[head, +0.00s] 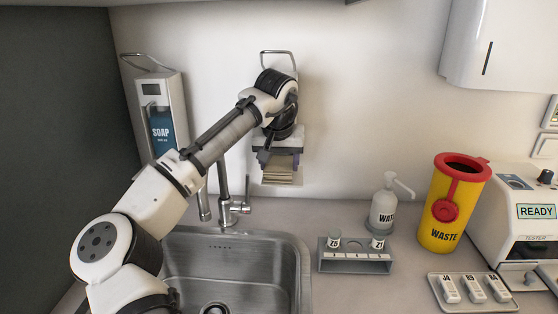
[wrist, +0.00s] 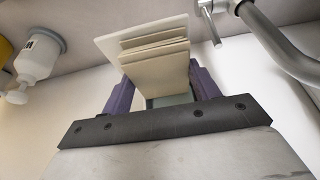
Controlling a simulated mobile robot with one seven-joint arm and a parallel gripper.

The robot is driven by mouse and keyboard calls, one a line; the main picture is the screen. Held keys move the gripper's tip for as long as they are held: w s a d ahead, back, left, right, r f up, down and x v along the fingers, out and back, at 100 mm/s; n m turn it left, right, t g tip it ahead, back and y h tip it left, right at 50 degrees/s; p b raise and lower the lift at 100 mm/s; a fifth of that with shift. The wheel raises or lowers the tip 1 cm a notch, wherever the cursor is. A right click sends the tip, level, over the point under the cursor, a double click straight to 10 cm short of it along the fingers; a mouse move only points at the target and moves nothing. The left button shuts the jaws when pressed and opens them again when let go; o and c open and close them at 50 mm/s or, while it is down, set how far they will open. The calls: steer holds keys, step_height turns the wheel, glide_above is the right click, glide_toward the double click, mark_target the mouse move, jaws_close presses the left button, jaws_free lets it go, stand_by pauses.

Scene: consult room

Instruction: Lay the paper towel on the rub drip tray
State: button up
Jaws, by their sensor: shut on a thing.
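My gripper (head: 280,158) is in front of the back wall, above the back of the counter, to the right of the tap. Its purple fingers are shut on a folded beige paper towel (head: 278,174), whose layers hang below the fingers. In the wrist view the paper towel (wrist: 157,62) fans out in several layers between the fingers (wrist: 163,92). A wall dispenser with a wire lever (head: 279,53) is behind my arm and mostly hidden.
A steel sink (head: 235,270) with a tap (head: 232,207) lies below. A soap dispenser (head: 160,115) hangs at left.

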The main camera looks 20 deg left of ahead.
steer(key=o, duration=1)
steer(key=shift+f, duration=0.1)
steer(key=b+v, duration=0.1)
steer(key=v, duration=1.1)
steer(key=shift+b, duration=0.35)
steer(key=shift+s, duration=0.1)
